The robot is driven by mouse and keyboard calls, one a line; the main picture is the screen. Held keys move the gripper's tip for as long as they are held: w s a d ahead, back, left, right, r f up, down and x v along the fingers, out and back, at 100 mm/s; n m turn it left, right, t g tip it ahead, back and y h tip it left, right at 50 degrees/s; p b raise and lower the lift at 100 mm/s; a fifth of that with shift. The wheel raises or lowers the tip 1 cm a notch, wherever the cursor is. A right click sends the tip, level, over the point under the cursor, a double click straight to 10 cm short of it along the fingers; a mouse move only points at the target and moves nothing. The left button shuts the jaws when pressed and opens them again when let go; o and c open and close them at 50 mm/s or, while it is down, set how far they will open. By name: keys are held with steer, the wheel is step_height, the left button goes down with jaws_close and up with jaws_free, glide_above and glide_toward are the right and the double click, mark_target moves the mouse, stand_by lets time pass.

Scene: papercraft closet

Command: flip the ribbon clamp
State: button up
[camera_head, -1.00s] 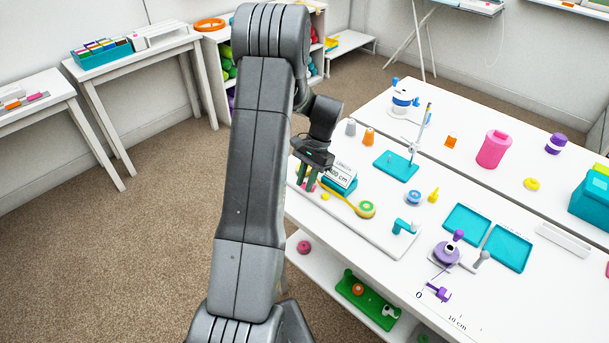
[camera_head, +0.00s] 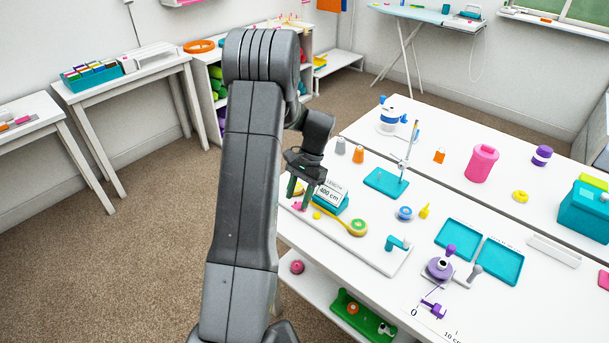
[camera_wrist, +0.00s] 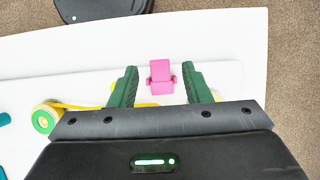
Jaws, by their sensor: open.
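The ribbon clamp appears to be the small pink piece (camera_wrist: 160,77) with round knobs on its sides, near the board's edge in the wrist view. In the head view it shows as a small pink spot (camera_head: 299,207) just below my gripper. My gripper (camera_head: 299,198) is open, its two green fingers pointing down at the front left of the table. In the wrist view, my gripper (camera_wrist: 161,76) has one finger on each side of the pink piece, with gaps on both sides. Whether the fingertips are at its height is unclear.
A yellow ribbon (camera_wrist: 88,107) runs from a green-and-yellow roll (camera_head: 357,228) on the white board (camera_head: 378,258). A teal length display (camera_head: 331,203) stands close beside my gripper. A teal lever (camera_head: 397,243) stands at the board's right end.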

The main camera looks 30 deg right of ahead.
steer(key=v, duration=1.2)
steer(key=shift+r+b, duration=0.15)
steer(key=shift+b, duration=0.3)
steer(key=p+x, duration=0.1)
steer(key=x, duration=1.2)
steer(key=shift+a+f, duration=0.15)
steer(key=shift+f, duration=0.3)
steer(key=shift+s, duration=0.1)
steer(key=shift+r, duration=0.15)
